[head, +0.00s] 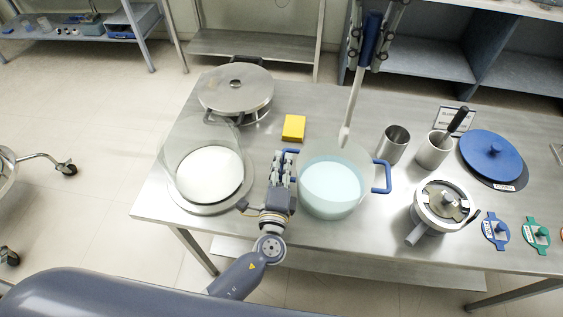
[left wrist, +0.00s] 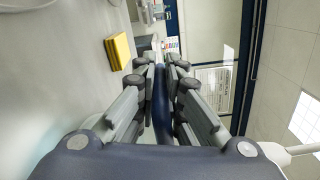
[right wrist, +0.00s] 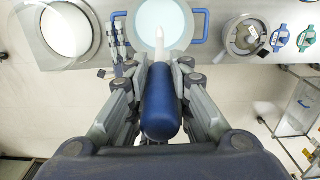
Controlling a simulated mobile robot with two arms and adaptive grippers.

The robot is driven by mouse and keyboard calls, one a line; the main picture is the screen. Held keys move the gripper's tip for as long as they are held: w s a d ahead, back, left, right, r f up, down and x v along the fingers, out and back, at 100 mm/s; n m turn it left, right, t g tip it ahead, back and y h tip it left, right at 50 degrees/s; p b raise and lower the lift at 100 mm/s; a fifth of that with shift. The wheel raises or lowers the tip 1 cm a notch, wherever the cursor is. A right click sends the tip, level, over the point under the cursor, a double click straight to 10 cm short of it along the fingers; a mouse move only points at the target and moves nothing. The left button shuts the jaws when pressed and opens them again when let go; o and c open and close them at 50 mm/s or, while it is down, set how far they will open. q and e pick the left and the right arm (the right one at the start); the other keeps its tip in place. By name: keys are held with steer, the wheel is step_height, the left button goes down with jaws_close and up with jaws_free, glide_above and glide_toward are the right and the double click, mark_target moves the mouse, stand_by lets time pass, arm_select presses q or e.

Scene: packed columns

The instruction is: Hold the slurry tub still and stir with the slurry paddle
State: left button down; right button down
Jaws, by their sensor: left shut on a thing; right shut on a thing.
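The slurry tub (head: 331,189) is a clear round tub with pale blue liquid and blue side handles, standing on the steel table. My left gripper (head: 285,160) is shut on the tub's left handle (head: 291,152); in the left wrist view the blue handle (left wrist: 162,100) lies between its fingers. My right gripper (head: 372,40) is shut on the blue grip of the slurry paddle (head: 354,95). The paddle is tilted, its pale tip over the tub's far rim in the head view. In the right wrist view the blue grip (right wrist: 161,105) lies between the fingers. Whether the tip touches the liquid I cannot tell.
A clear container with white contents (head: 209,175) stands left of my left gripper. A yellow block (head: 294,127) and a lidded steel pot (head: 236,91) are behind. Steel cups (head: 393,144), a clamped vessel (head: 443,205) and a blue lid (head: 494,155) stand on the right.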

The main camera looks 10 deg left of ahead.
mark_target(346, 126)
steer(key=shift+f, duration=9.85)
